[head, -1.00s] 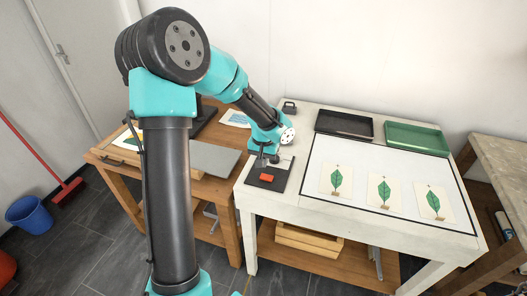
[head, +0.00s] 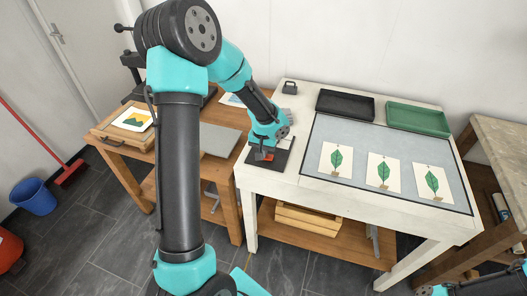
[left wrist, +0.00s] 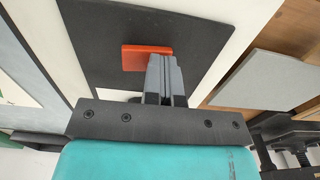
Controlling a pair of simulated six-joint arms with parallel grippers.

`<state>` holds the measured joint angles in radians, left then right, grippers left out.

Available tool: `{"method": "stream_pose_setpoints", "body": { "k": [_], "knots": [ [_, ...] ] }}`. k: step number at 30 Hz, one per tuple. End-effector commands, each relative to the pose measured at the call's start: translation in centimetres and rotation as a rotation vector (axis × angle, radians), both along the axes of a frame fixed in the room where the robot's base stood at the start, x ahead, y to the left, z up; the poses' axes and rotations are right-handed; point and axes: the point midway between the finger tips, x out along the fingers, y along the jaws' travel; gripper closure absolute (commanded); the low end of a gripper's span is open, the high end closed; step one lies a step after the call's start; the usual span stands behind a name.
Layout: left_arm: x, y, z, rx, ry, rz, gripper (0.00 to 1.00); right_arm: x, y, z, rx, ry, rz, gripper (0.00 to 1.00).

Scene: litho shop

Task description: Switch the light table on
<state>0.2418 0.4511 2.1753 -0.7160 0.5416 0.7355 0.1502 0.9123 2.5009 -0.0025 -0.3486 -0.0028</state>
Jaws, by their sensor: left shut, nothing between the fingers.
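The light table's panel (head: 400,146) is dull grey-blue in the head view, with three green leaf prints lying on it. A red switch (left wrist: 138,58) sits on a black plate (left wrist: 92,40) at the table's left end; the plate also shows in the head view (head: 281,162). My left gripper (left wrist: 164,62) is shut and empty, pointing down at the right edge of the switch in the left wrist view. Its fingertips overlap that edge; I cannot tell whether they touch it. In the head view the gripper (head: 267,152) partly hides the switch.
A black tray (head: 345,105) and a green tray (head: 418,118) stand at the table's back. A small dark object (head: 290,87) is at the back left corner. A wooden bench (head: 226,172) with a grey slab (head: 220,141) stands to the left.

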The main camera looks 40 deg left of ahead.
Motion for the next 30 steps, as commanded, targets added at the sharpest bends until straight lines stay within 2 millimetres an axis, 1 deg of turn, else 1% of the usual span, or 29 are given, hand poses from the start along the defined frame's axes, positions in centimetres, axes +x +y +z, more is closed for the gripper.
{"method": "stream_pose_setpoints", "body": {
  "k": [5, 17, 30],
  "knots": [
    [0.0, -0.2, -0.1, -0.002, 0.003, -0.001, 1.0, 0.0, 0.0, 0.0, 0.0, 0.0, 0.0, 0.57],
    [0.4, -1.4, 0.4, -0.002, 0.002, -0.001, 1.0, 0.0, 0.0, 0.0, 0.0, 0.0, 0.0, 0.57],
    [0.5, -1.4, 0.7, -0.001, 0.002, 0.0, 1.0, 0.0, 0.0, 0.0, 0.0, 0.0, 0.0, 0.57]
  ]
}}
